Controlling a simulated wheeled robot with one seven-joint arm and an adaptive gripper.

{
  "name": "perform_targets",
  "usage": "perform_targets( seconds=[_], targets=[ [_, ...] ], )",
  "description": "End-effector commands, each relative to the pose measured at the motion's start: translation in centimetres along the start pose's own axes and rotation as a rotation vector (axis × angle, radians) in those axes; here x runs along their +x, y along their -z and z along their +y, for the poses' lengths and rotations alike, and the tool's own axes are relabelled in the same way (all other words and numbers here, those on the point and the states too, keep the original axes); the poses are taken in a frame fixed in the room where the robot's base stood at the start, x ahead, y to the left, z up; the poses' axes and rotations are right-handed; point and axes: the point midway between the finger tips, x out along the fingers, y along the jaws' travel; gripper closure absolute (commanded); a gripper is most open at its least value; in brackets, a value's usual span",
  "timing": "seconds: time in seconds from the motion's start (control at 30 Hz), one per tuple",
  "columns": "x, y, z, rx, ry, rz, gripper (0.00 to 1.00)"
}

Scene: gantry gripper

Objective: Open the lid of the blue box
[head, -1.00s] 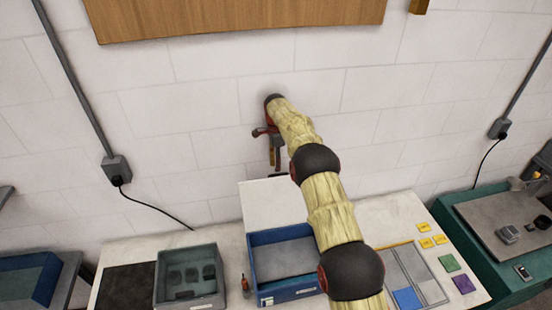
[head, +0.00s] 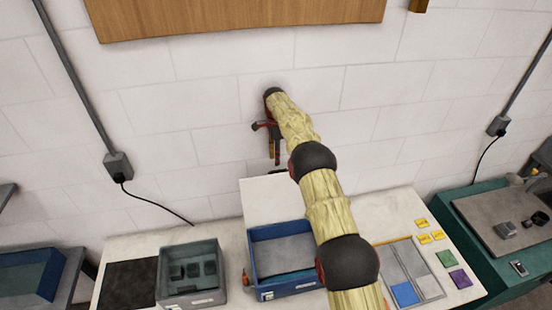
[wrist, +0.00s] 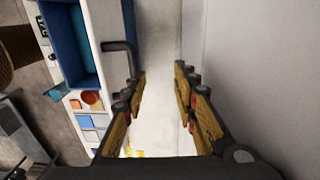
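The blue box (head: 258,262) stands on the pale table, right of a grey bin, and its inside shows from above. It also shows in the wrist view (wrist: 52,30) at the upper left. A pale panel (head: 258,200), which looks like its lid, stands raised behind it. A dark bent handle (wrist: 128,47) shows beside the box in the wrist view. My gripper (head: 269,142) is above the panel, close to the wall. In the wrist view (wrist: 160,71) its fingers are apart with nothing between them. The handle lies just beyond the left finger, outside the gap.
The grey bin (head: 194,297) with dark pieces and a black mat (head: 127,284) are left of the box. A divided tray (head: 428,284) and several coloured tiles (head: 446,259) are on the right. The wall (head: 390,130) is close behind my gripper. My arm hides part of the table.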

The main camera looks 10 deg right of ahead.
Motion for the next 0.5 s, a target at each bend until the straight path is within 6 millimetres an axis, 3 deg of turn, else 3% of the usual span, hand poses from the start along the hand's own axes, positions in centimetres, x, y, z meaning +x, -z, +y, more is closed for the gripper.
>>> perform_targets(
  seconds=[0.3,0.5],
  targets=[
    [-5.8,0.0,0.2,0.0,0.004,0.0,0.72],
    [-8.3,0.0,0.4,0.0,0.003,0.0,0.72]
  ],
)
